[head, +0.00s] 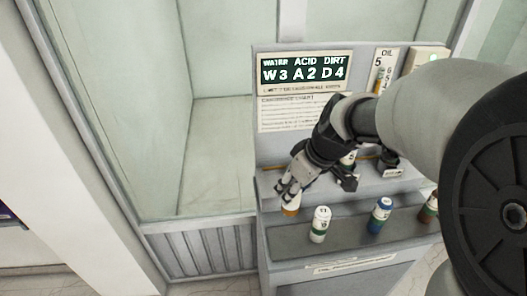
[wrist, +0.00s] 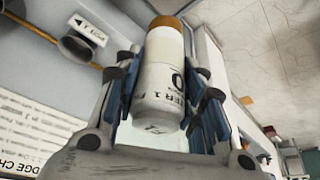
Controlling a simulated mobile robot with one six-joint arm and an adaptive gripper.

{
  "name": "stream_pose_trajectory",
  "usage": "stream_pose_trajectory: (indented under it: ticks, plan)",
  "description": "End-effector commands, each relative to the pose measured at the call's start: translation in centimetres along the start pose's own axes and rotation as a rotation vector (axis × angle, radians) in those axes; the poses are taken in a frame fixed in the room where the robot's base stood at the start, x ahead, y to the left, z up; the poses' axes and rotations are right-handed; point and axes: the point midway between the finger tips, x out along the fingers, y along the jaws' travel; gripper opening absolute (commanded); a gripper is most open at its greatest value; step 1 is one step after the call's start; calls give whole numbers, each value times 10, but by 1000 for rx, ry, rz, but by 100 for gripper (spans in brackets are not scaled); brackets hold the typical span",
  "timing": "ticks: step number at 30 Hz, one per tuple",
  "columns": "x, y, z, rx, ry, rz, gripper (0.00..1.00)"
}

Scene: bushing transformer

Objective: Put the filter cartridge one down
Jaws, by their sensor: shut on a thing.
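My gripper (head: 291,187) is shut on a white cartridge with an orange-brown end (wrist: 164,72). In the wrist view its printed label partly reads "ER 1" and a large "0", and blue-padded fingers close on both sides of it.
Behind is a panel with a display (head: 305,70) reading W3 A2 D4. A dark round holder (head: 388,160) sits behind my gripper.

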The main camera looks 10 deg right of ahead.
Motion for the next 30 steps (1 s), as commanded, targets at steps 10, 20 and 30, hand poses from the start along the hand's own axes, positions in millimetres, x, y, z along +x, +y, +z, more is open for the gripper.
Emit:
stream_pose_trajectory:
  ticks: [10,20,30]
  plan:
    - [88,0,37,1,-3,-1,7]
    - [114,0,48,0,-1,-1,7]
    - [145,0,60,-1,0,1,7]
